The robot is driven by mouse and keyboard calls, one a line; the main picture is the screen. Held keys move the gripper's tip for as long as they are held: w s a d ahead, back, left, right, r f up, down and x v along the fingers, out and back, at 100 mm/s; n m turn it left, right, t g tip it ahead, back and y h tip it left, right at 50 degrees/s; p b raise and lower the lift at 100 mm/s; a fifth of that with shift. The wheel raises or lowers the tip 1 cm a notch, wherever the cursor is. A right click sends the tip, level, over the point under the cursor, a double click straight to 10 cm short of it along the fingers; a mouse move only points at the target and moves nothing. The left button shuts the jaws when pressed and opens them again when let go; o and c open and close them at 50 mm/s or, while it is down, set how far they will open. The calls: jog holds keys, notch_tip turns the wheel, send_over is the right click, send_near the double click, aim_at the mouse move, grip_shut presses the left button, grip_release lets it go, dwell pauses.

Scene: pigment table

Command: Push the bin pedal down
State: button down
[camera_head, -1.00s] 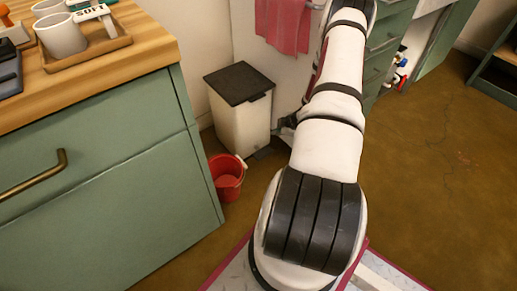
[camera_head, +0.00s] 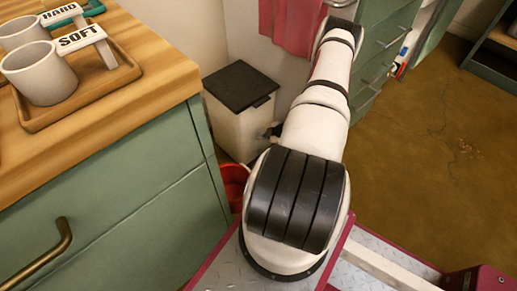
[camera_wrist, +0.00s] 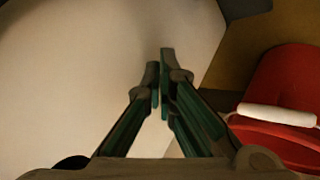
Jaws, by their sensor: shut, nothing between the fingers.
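The bin (camera_head: 235,130) is white with a dark flat lid (camera_head: 240,86) and stands upright against the wall, lid down. Its pedal is hidden behind my arm in the head view. In the wrist view the pale bin body (camera_wrist: 70,60) fills the left and middle. A dark shape (camera_wrist: 243,7) at the top edge may be the pedal; I cannot tell. My gripper (camera_wrist: 160,75) is shut and empty, its tips in front of or close to the bin's side; contact cannot be told. In the head view only a small dark part of it (camera_head: 273,131) shows beside the bin.
A red bucket (camera_wrist: 290,85) with a white handle grip stands close on the right in the wrist view. It is partly hidden between counter and arm in the head view (camera_head: 234,180). A green counter (camera_head: 110,200) is at left, green drawers (camera_head: 375,60) behind. Floor is clear at right.

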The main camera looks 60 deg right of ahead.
jog(key=shift+w+f, duration=0.1)
dwell(0.3)
notch_tip(320, 180, down, 7)
jog(key=b, duration=0.4)
jog(key=shift+r, duration=0.2)
jog(key=shift+f, duration=1)
jog(key=shift+f, duration=0.1)
dwell(0.4)
jog(key=shift+s+f, duration=0.2)
jog(key=shift+f, duration=0.1)
jog(key=shift+f, duration=0.25)
dwell(0.5)
